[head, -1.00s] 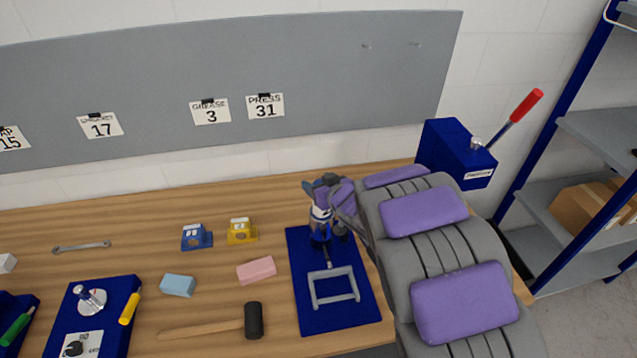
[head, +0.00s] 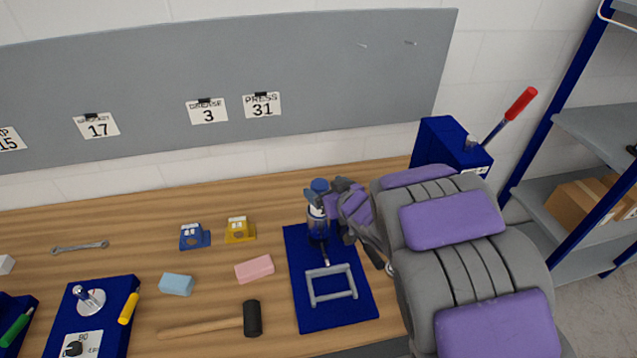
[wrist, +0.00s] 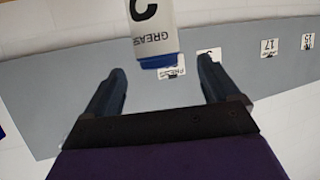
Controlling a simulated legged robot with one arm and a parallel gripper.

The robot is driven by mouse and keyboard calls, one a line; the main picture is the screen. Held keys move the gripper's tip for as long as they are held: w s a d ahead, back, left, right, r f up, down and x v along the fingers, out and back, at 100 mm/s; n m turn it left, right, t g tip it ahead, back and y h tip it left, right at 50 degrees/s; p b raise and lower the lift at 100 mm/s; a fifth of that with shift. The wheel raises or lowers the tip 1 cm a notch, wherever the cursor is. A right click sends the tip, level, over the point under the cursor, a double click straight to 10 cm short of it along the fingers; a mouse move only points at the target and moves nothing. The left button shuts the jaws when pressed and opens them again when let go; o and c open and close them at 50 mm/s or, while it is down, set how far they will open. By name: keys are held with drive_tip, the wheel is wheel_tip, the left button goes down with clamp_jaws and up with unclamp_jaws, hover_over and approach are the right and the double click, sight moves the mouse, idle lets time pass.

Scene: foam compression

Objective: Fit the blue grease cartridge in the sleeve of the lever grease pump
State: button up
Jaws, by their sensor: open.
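The grease cartridge, with a blue cap and white label, stands upright at the lever grease pump (head: 319,232); its cap (head: 319,186) shows above my gripper. The pump is on a blue board (head: 300,275) and has a grey U-shaped handle (head: 332,285). The cartridge's lower end appears to be in the pump's sleeve, but how deep I cannot tell. My gripper (head: 328,196) is open beside the cartridge's upper part. In the wrist view, the cartridge (wrist: 155,20), its label reading GREASE upside down, is just beyond the open fingertips (wrist: 162,72), apart from both.
A pink block (head: 254,269), a light blue block (head: 176,284) and a mallet (head: 251,318) lie left of the board. Small blue (head: 193,237) and yellow (head: 238,230) holders stand behind. A blue box with a red-handled lever (head: 521,103) is at the back right.

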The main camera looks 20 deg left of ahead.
drive_tip(key=p+v, duration=0.1)
drive_tip(key=v, duration=1)
drive_tip(key=shift+s, duration=0.1)
